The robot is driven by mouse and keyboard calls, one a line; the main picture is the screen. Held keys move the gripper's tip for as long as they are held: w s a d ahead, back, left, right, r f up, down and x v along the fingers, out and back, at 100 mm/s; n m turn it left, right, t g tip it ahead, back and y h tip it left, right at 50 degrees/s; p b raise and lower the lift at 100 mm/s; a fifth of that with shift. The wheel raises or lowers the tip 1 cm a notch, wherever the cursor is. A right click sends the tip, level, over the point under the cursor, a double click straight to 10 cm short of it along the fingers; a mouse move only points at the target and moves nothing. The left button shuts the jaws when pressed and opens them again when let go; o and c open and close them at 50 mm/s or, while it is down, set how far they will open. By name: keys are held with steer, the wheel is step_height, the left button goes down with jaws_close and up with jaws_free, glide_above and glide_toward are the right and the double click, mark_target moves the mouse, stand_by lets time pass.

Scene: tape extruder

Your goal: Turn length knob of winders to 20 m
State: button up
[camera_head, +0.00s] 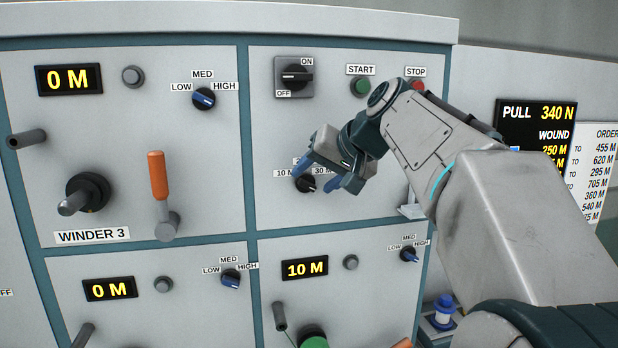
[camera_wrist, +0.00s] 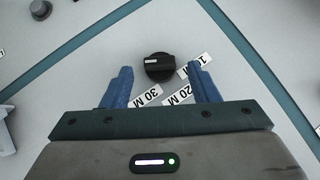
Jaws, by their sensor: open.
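The black length knob (camera_head: 306,184) sits low in the upper right panel, with a 10 M label (camera_head: 284,173) left of it and a 30 M label (camera_head: 322,171) right of it. The 20 M label is mostly hidden by my gripper (camera_head: 315,177) in the head view. In the wrist view the knob (camera_wrist: 158,67) lies between my two open blue fingertips, with visible space on each side. The 20 M label (camera_wrist: 180,94) shows there below it. A white mark is on the knob's left part; which label it selects is unclear.
An ON/OFF switch (camera_head: 294,77), a green START button (camera_head: 361,87) and a red STOP button (camera_head: 417,86) are above the knob. Winder panels with displays, handles and blue speed knobs are left and below. An orange lever (camera_head: 158,176) sticks out at left.

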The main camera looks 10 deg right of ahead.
steer(key=shift+x, duration=0.9)
steer(key=shift+c, duration=0.3)
steer(key=c, duration=0.9)
